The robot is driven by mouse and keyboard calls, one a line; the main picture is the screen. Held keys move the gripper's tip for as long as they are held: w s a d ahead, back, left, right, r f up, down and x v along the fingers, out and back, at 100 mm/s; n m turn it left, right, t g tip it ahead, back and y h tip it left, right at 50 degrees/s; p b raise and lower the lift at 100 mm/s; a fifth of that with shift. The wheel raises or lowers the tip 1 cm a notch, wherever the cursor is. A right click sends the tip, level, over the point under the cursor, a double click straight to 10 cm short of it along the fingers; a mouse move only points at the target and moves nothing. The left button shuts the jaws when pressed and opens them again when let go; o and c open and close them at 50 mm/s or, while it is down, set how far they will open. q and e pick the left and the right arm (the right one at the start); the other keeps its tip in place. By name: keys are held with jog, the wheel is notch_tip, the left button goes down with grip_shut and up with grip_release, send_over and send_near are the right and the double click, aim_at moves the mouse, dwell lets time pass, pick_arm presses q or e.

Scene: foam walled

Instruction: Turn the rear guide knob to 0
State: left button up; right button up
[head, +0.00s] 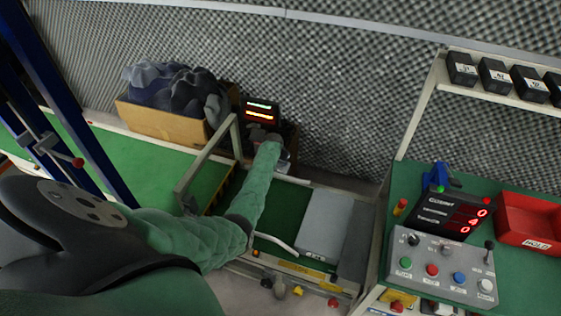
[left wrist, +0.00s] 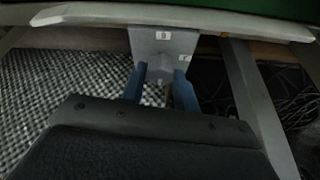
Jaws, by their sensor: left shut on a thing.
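A grey plate (left wrist: 145,42) with small white labels shows in the left wrist view. One label at its top seems to read 0; another on its right side is too small to read. A grey faceted knob (left wrist: 160,75) sits on its lower part, and I cannot read its pointer. The blue fingers of my left gripper (left wrist: 159,86) are on both sides of the knob, shut on it. In the head view my left arm reaches to the far end of the green belt (head: 285,208), beside a small lit display (head: 261,110); the knob is hidden there. My right gripper is not in view.
A metal frame (head: 208,160) stands close to my left forearm. A cardboard box (head: 158,122) with dark items is at the back left. On the right are a button panel (head: 440,265), a digit display (head: 452,216) and a red bin (head: 530,219). A foam wall closes the back.

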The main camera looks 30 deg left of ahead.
pick_arm(q)
jog(key=o, duration=1)
jog(key=shift+c, duration=0.2)
